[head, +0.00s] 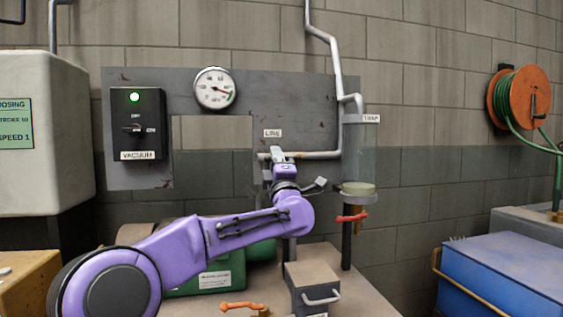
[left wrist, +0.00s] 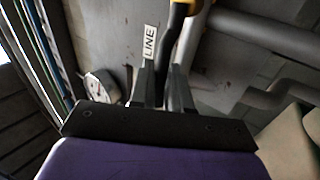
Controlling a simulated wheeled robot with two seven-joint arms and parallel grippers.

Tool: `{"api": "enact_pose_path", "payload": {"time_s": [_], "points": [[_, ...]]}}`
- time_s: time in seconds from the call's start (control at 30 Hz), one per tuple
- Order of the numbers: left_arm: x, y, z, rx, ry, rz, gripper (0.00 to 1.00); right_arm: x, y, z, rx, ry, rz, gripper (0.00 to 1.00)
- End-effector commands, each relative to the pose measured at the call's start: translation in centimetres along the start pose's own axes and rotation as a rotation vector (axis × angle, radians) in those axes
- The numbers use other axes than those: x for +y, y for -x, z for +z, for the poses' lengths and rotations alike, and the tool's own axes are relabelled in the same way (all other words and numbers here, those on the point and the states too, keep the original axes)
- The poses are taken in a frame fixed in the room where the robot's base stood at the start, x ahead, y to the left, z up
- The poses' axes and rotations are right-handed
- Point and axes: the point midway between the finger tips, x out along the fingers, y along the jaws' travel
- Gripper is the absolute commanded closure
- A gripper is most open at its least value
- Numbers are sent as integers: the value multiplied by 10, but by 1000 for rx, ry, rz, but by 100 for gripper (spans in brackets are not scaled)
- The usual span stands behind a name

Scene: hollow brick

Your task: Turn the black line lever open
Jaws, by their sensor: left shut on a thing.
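My left gripper (head: 278,154) is up against the grey panel, just below the LINE label (head: 272,133). In the left wrist view its fingers (left wrist: 163,88) are shut on the black line lever (left wrist: 172,40), which runs up to a yellow part (left wrist: 184,14) by the pipe. The LINE label (left wrist: 149,41) also shows there, left of the lever. In the head view the lever is hidden behind my gripper and wrist. My right gripper is not in view.
A pale pipe (head: 318,155) runs right from the gripper to a clear trap cylinder (head: 359,155) with a red lever (head: 352,218) below. A gauge (head: 214,88) and vacuum switch box (head: 138,124) with a lit green lamp are on the panel (head: 290,100). A grey box (head: 312,287) stands on the bench.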

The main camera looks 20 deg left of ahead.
Motion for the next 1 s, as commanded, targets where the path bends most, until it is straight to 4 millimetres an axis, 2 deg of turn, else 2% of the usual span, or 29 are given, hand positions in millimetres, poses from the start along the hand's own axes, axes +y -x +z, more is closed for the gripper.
{"api": "enact_pose_path", "payload": {"time_s": [0.3,0.33,0.37,0.77,0.87,1.0], "points": [[-6,1,-2,7,1,-10,100,0,-1,0,0,0,0,100],[-6,1,-2,7,1,-10,76,0,-1,0,0,0,0,100],[-6,1,-2,7,1,-10,67,0,-1,0,0,0,0,100],[-3,4,4,-2,3,-5,66,0,-2,1,0,0,0,100],[-4,18,4,-4,3,-5,66,-1,-8,3,0,0,0,100],[-5,52,2,-3,1,-4,66,-2,-20,8,0,0,0,100]]}}
